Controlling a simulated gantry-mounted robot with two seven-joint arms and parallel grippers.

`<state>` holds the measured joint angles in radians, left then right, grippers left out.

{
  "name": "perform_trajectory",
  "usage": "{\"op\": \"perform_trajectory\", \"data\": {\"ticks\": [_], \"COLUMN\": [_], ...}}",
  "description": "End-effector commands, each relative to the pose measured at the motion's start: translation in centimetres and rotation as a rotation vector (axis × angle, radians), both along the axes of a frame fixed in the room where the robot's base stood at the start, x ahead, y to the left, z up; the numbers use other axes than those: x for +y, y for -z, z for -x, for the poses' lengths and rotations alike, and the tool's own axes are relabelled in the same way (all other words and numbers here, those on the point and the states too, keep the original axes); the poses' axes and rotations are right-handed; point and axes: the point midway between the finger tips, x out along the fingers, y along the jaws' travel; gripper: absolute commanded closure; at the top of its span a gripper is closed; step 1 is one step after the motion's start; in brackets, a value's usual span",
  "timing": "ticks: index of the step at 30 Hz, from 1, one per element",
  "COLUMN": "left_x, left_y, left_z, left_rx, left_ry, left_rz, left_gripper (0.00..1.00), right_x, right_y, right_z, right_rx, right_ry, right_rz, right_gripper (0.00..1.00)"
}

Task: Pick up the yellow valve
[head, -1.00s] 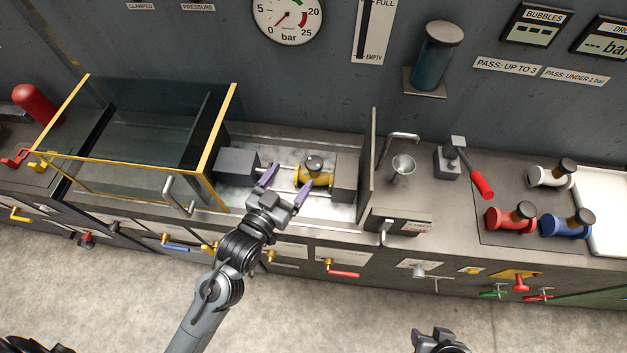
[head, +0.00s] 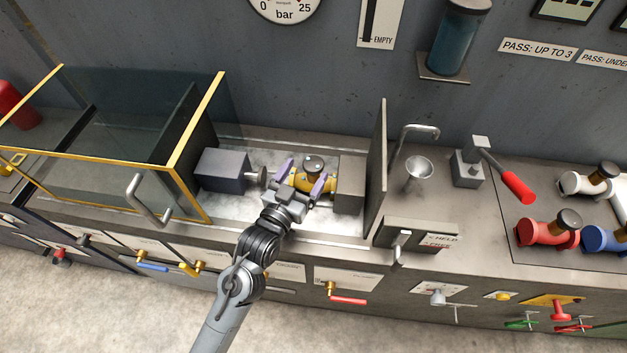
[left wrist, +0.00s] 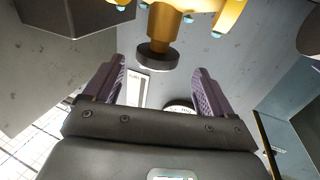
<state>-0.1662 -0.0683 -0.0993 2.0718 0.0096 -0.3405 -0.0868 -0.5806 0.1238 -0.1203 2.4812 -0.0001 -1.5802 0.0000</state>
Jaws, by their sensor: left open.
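The yellow valve (head: 303,182) lies between two grey blocks in the bay, its dark round cap facing up. My left gripper (head: 302,176) is open, with its purple fingers at the valve, one on each side in the head view. I cannot tell whether they touch it. In the left wrist view the valve (left wrist: 168,18) shows at the top edge with its dark cap, beyond the tips of the open fingers (left wrist: 157,82). Nothing is held. My right gripper is not in view.
The left grey block (head: 222,170) has a rod and disc facing the valve; the right block (head: 350,184) stands close beside it. A yellow-framed clear guard (head: 190,145) is at left, an upright plate (head: 377,170) at right. A red-handled lever (head: 515,186) stands farther right.

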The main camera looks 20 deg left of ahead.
Motion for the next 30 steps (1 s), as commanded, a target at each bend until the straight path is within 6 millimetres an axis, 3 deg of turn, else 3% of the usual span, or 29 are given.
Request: {"op": "perform_trajectory", "data": {"ticks": [8,19,29,30], "left_x": [-0.2,-0.9,-1.0,-0.9], "left_y": [0.1,0.3,0.3,0.3], "left_z": [-1.6,-5.7,-6.2,-6.2], "left_rx": [-0.001,-0.001,0.001,0.001], "left_ry": [0.0,0.001,0.0,0.0], "left_rz": [0.001,0.001,0.001,0.001], "left_gripper": [0.16,0.16,0.16,0.22], "right_x": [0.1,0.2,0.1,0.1], "right_y": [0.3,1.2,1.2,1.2], "right_z": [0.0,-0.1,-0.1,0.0], "right_rx": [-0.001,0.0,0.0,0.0], "right_ry": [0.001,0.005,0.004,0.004], "right_rz": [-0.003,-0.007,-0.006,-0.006], "right_gripper": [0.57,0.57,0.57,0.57]}}
